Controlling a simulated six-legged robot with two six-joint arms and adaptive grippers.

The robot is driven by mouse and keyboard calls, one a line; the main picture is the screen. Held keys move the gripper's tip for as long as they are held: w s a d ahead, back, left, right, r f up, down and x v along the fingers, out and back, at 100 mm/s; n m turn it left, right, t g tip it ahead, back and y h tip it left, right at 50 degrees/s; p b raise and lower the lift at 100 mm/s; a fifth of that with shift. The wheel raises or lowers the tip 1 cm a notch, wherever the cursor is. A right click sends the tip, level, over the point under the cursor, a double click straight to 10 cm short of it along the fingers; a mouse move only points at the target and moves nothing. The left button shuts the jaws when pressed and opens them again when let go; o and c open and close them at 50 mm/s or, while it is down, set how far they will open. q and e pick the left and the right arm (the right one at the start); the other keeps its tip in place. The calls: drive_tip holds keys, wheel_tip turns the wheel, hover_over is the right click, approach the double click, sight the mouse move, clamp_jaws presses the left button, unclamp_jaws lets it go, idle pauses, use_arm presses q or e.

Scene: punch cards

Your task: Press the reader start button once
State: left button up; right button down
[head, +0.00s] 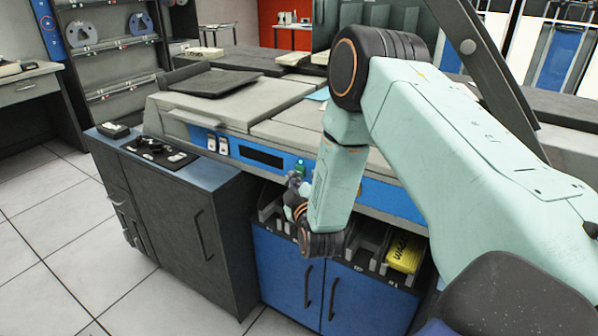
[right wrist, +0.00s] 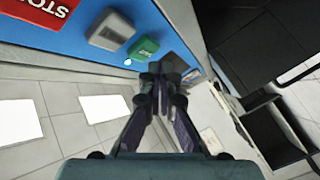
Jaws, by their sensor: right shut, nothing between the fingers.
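The reader is a grey machine with a blue front panel (head: 375,190). A green button (head: 300,167) on this panel shows just above my right gripper (head: 294,184). My right gripper's fingertips (right wrist: 164,75) are together and empty, close to the green button's lower right edge. I cannot tell whether they touch it. My right forearm covers part of the panel. My left gripper is out of view.
A small light (right wrist: 127,62) glows beside the green button. Below the panel are card slots holding a yellow card stack (head: 404,253), above blue cabinet doors (head: 285,265). A dark cabinet (head: 190,225) stands left. Tiled floor at the lower left is clear.

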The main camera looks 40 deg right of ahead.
drive_tip(key=shift+a, duration=0.1)
drive_tip(key=shift+s+a, duration=0.3)
drive_tip(key=shift+a, duration=0.45)
drive_tip(key=shift+s+a, duration=0.35)
drive_tip(key=shift+a, duration=0.4)
drive_tip(key=shift+s+a, duration=0.3)
drive_tip(key=shift+a, duration=0.45)
drive_tip(key=s+a+f+m+g+y, duration=0.3)
drive_tip(key=s+a+f+g, duration=0.1)
drive_tip(key=s+f, duration=0.4)
drive_tip(key=s+a+f+m+g+y, duration=0.2)
drive_tip(key=s+a+f+g, duration=0.15)
drive_tip(key=s+f, duration=0.4)
drive_tip(key=s+a+f+g, duration=0.1)
drive_tip(key=s+f+g, duration=0.1)
drive_tip(key=s, duration=0.5)
drive_tip(key=s+a+f+g+y, duration=0.1)
drive_tip(key=s+f+g, duration=0.1)
drive_tip(key=s, duration=0.6)
drive_tip(key=s+a+f+m+g, duration=0.1)
drive_tip(key=s+g, duration=0.3)
drive_tip(key=s, duration=0.4)
drive_tip(key=shift+s+a+f, duration=0.2)
drive_tip(key=shift+a+f, duration=0.2)
drive_tip(key=shift+a, duration=0.1)
